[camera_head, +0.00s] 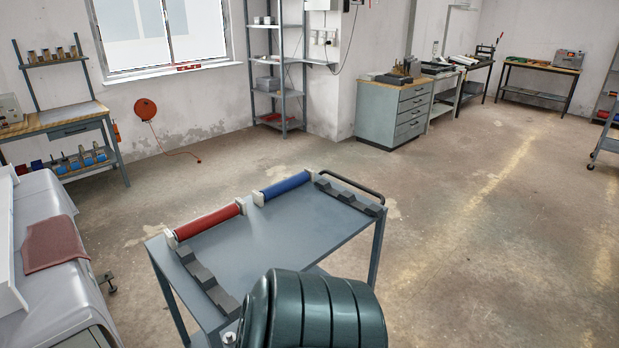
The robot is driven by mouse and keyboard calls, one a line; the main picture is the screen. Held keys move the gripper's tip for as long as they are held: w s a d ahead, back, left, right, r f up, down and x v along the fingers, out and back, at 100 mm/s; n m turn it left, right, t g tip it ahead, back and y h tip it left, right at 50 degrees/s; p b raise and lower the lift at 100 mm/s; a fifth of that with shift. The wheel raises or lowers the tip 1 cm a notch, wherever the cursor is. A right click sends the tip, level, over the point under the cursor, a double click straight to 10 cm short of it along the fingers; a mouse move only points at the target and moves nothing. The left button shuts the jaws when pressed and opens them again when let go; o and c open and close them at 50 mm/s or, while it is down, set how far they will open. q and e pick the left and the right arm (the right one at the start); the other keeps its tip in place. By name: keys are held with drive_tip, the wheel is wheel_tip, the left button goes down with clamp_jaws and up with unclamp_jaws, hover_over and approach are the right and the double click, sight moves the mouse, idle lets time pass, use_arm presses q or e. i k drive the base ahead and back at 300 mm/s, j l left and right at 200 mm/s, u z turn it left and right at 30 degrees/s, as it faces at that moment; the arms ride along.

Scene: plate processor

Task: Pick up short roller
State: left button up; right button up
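A blue roller (287,185) and a red roller (208,221) lie end to end along the far left edge of a grey cart top (290,228). Each roller is held between pale end blocks. The blue roller looks shorter than the red one, though it is also farther away. Neither of my grippers shows in the head view, and nothing is touching the rollers.
Dark notched racks (208,281) (347,197) line both ends of the cart top, whose middle is bare. A black handle (355,185) juts from its far end. A grey machine with a red cloth (53,244) stands left. Floor (480,240) right is free.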

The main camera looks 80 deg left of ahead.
sight(271, 192)
drive_tip(key=u, duration=1.95)
